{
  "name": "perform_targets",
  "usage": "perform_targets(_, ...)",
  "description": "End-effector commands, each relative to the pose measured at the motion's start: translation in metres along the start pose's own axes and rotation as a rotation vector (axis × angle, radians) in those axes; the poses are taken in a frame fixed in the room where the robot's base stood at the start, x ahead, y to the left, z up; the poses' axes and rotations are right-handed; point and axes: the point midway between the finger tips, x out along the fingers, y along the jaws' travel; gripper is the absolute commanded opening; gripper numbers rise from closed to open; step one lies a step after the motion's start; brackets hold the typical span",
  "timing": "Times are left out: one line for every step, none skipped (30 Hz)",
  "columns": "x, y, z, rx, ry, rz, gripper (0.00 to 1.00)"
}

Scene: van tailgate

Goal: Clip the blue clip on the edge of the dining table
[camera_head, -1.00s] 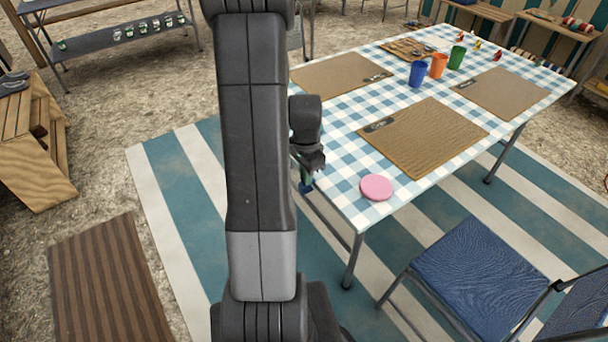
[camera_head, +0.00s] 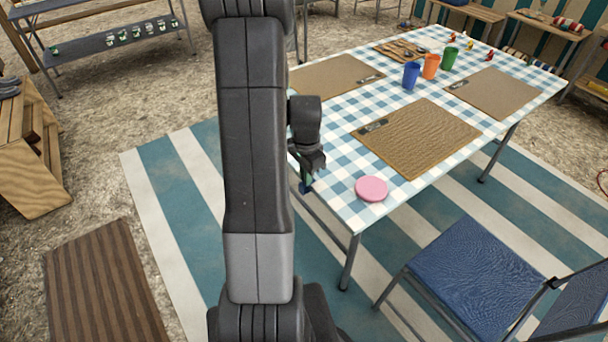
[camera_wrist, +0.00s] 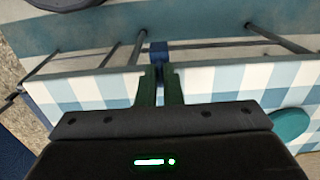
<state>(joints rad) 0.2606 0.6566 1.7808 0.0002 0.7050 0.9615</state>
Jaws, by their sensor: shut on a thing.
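The blue clip (camera_head: 306,188) is held at the tip of my gripper (camera_head: 306,176), at the near left edge of the dining table (camera_head: 345,205). In the wrist view the blue clip (camera_wrist: 158,51) shows at the ends of the green fingers of my gripper (camera_wrist: 160,80), which are shut on it. There the clip lies over the edge line of the blue-and-white checked tabletop (camera_wrist: 215,80). I cannot tell whether the clip touches the table or its jaws straddle the edge. My arm hides part of the table's left side in the head view.
A pink disc (camera_head: 371,189) lies near the table's front corner, right of my gripper. Brown placemats (camera_head: 418,138) and blue, orange and green cups (camera_head: 411,75) are farther back. A blue chair (camera_head: 470,262) stands at the front right. A striped rug (camera_head: 185,185) lies below.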

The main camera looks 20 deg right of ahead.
Motion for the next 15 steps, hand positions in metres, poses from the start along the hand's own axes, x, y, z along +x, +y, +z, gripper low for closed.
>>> perform_targets(0.0,0.0,-0.0017,0.001,0.0,0.0,0.0)
perform_targets(0.0,-0.0001,-0.0026,0.001,0.0,0.0,0.0)
perform_targets(-0.0001,-0.0002,-0.0039,0.001,0.0,0.0,0.0)
perform_targets(-0.0001,-0.0003,-0.0047,0.001,0.0,-0.001,0.0)
perform_targets(-0.0002,-0.0003,-0.0056,0.001,0.001,-0.001,0.0)
perform_targets(-0.0002,-0.0004,-0.0064,0.001,0.001,-0.001,0.0)
perform_targets(-0.0002,-0.0004,-0.0069,0.001,0.001,-0.001,0.0)
perform_targets(-0.0002,-0.0004,-0.0072,0.001,0.001,-0.001,0.0)
perform_targets(-0.0002,-0.0004,-0.0074,0.001,0.001,-0.001,0.0)
perform_targets(-0.0002,-0.0003,-0.0074,0.0,0.001,-0.001,0.0)
perform_targets(-0.0002,-0.0003,-0.0074,0.0,0.001,-0.001,0.0)
perform_targets(-0.0002,-0.0003,-0.0073,0.0,0.001,-0.001,0.0)
perform_targets(-0.0002,-0.0003,-0.0073,0.0,0.001,-0.001,0.0)
perform_targets(-0.0002,-0.0003,-0.0073,0.0,0.001,-0.001,0.0)
perform_targets(-0.0002,-0.0003,-0.0073,0.0,0.001,-0.001,0.0)
